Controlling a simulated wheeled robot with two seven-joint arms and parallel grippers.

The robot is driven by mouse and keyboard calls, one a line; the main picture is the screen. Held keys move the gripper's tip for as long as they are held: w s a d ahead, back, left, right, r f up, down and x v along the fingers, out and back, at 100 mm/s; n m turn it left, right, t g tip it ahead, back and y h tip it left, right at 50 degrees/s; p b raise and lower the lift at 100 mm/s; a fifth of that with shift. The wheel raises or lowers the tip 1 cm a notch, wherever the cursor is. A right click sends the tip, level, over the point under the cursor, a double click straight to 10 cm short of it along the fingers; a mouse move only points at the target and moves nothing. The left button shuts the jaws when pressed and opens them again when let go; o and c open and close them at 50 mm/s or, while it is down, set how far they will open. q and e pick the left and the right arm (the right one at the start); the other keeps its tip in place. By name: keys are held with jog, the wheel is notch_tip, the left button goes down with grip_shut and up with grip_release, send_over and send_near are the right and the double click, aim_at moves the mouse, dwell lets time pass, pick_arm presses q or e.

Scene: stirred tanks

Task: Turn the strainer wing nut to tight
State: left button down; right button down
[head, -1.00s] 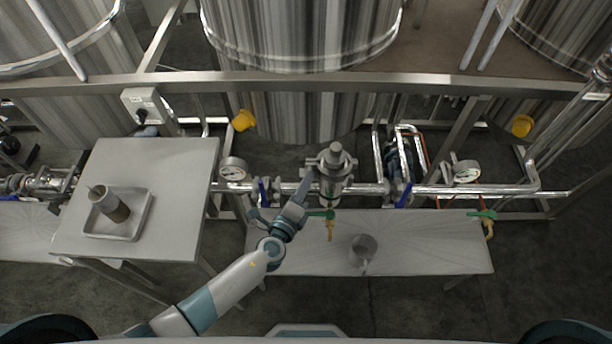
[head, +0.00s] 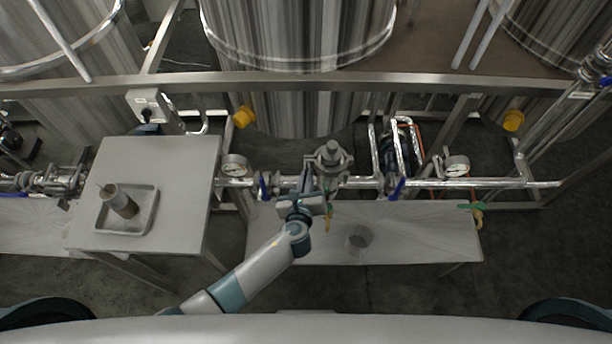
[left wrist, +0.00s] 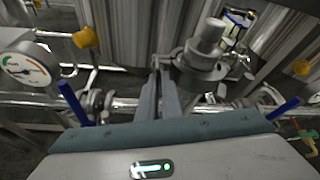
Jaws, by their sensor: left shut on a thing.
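The strainer (head: 331,153) is a grey metal body with a round cap, set in the pipe run in front of the big tank. It also shows right of the fingers in the left wrist view (left wrist: 203,62). My left gripper (head: 308,172) reaches the left side of the strainer's clamp. In the left wrist view my fingers (left wrist: 163,72) are close together, with their tips at the wing nut beside the strainer collar. The fingers are shut on the wing nut, which they mostly hide. My right gripper is out of view.
Blue-handled valves (head: 264,187) and (head: 396,189) flank the strainer. A gauge (head: 234,167) sits to the left, a second one (head: 457,166) to the right. A tray (head: 103,240) stands on the left table.

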pick_arm(q)
jog(key=shift+d+m+y, duration=0.15)
jog(key=shift+m+y, duration=0.65)
jog(key=shift+m, duration=0.4)
jog(key=shift+w, duration=0.1)
jog(key=c, duration=1.9)
grip_release()
jog(key=shift+c, duration=0.2)
